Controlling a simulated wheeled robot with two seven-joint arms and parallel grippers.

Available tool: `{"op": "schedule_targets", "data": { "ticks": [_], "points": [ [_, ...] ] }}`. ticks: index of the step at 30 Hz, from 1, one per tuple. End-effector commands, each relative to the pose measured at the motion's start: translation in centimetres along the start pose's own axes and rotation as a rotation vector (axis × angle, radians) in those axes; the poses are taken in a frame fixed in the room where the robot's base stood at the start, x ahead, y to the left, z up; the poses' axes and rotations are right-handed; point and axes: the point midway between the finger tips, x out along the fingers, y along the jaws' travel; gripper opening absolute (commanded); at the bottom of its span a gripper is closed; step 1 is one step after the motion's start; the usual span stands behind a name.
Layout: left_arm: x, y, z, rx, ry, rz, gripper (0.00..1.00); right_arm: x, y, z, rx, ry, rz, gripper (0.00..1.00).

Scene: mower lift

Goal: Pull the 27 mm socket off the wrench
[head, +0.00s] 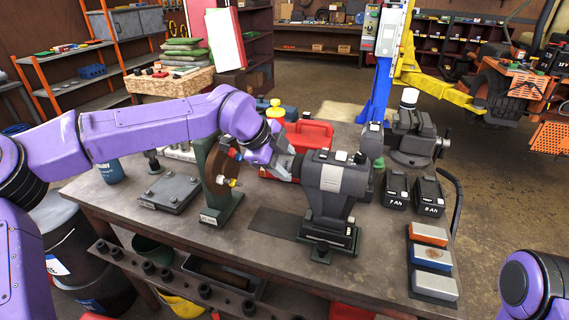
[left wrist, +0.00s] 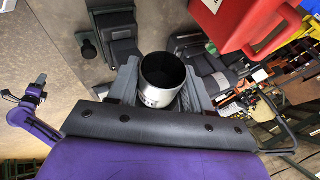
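The impact wrench (head: 338,180) stands upright in its stand on the bench, dark grey with a light panel. My left gripper (head: 286,166) is at the left end of the wrench's head. In the left wrist view the socket (left wrist: 161,96) is a shiny metal cup with dark markings, its open mouth towards the camera. It sits between the two fingers of my left gripper (left wrist: 161,88), with no gap seen on either side. The joint between socket and wrench is hidden, so I cannot tell how far on it sits. My right gripper is out of view.
A red case (head: 304,134) lies close behind my left gripper; it also shows in the left wrist view (left wrist: 245,22). A green post stand (head: 218,185) is left of the wrench. Batteries (head: 396,190), a vise (head: 411,135) and coloured blocks (head: 431,258) are to the right.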

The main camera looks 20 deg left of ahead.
Motion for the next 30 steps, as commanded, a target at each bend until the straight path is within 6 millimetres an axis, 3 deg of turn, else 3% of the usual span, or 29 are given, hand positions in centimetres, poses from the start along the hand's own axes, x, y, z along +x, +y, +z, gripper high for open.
{"op": "schedule_targets", "data": {
  "ticks": [1, 4, 30],
  "points": [
    [-0.01, 0.01, 0.00, 0.000, 0.000, 0.000, 0.31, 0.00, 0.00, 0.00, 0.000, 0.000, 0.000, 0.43],
    [-0.02, 0.01, 0.00, 0.000, 0.000, 0.000, 0.00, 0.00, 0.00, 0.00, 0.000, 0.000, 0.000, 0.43],
    [-0.31, -0.07, 0.52, 0.000, 0.000, -0.002, 0.00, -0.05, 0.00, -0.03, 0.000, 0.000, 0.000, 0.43]
  ]
}}
